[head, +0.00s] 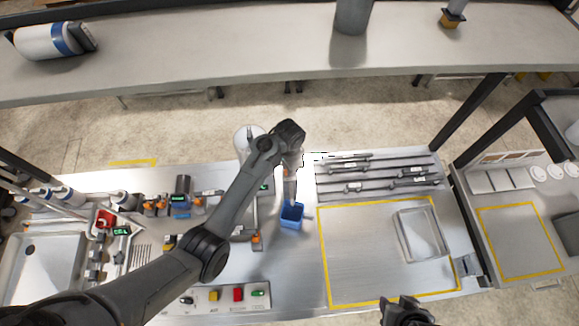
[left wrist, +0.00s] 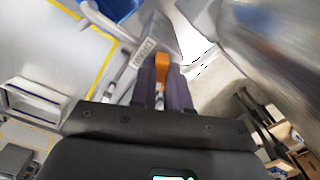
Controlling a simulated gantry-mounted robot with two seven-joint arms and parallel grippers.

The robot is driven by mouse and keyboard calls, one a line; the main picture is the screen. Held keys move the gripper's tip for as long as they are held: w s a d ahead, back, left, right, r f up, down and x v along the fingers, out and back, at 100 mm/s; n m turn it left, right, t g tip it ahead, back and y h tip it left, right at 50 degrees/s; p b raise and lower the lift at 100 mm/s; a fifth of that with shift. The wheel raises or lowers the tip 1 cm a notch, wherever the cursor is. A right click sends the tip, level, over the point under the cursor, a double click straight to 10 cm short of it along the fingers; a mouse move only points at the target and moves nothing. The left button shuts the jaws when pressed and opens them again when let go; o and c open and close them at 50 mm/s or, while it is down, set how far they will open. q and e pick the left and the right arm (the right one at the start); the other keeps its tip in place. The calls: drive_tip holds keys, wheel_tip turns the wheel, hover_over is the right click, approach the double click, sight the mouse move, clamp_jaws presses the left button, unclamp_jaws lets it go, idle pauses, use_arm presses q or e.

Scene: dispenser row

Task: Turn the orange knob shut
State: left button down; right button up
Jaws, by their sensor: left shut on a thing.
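The orange knob (left wrist: 162,68) shows in the left wrist view between the fingertips of my left gripper (left wrist: 162,80). The gripper is shut on it, and the fingers hide its sides. A grey pipe or fitting with a label (left wrist: 143,52) is right beside the knob. In the head view my left arm reaches across the bench to the dispenser, and its wrist largely covers the knob. A blue container (head: 291,217) stands just below that spot. My right gripper (head: 405,308) is at the bottom edge, and its jaw opening is unclear.
Other small orange-handled valves (head: 256,239) and fittings stand on the bench left of the blue container. A rack of metal rods (head: 375,172) lies right of the dispenser. A shallow tray (head: 421,235) sits inside the yellow outline, with clear bench beside it.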

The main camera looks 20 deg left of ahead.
use_arm(q)
drive_tip(key=m, duration=0.3)
drive_tip(key=shift+m, duration=1)
drive_tip(key=c, duration=1.1)
unclamp_jaws()
drive_tip(key=shift+c, duration=0.2)
drive_tip(key=shift+o, duration=0.2)
